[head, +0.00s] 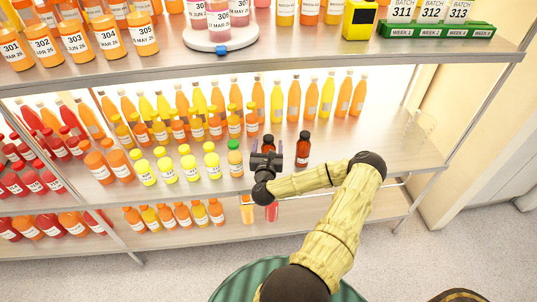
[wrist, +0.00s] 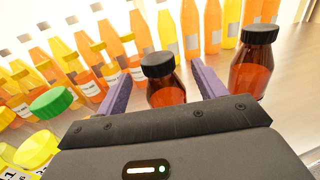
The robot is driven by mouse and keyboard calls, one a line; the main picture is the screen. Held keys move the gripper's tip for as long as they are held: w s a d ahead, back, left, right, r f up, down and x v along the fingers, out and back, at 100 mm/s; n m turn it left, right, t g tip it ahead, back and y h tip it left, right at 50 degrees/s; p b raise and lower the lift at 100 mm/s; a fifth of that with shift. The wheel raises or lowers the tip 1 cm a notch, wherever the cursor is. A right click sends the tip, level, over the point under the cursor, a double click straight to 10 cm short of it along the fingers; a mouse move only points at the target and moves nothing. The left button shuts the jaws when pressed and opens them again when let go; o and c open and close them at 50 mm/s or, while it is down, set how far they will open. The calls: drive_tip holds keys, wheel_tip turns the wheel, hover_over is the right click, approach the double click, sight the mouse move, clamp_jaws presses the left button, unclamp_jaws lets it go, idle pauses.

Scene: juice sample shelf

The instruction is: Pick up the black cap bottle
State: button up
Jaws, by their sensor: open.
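Two brown bottles with black caps stand on the middle shelf. One black cap bottle (head: 268,146) is just behind my gripper (head: 266,160), partly hidden by it. In the wrist view this bottle (wrist: 165,96) stands upright between the two purple fingers of my open gripper (wrist: 160,82), with its lower part hidden by the gripper body. I cannot tell how deep it is between the fingers; they look apart from it. The other black cap bottle (head: 302,150) stands upright to the right, outside the right finger, and also shows in the wrist view (wrist: 253,65).
A green cap bottle (head: 235,160) stands close left of my gripper, beside several yellow cap bottles. A row of tall orange and yellow bottles (head: 294,99) stands behind. The middle shelf (head: 375,140) is bare to the right. The upper shelf edge (head: 330,63) runs above.

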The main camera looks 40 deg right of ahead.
sight(269, 138)
drive_tip(key=x, duration=0.4)
drive_tip(key=shift+w+d, duration=0.1)
idle(0.3)
clamp_jaws()
drive_tip(key=shift+r, duration=0.1)
wheel_tip(269, 138, up, 10)
drive_tip(key=shift+f+p, duration=0.1)
drive_tip(key=shift+p, duration=0.2)
idle(0.4)
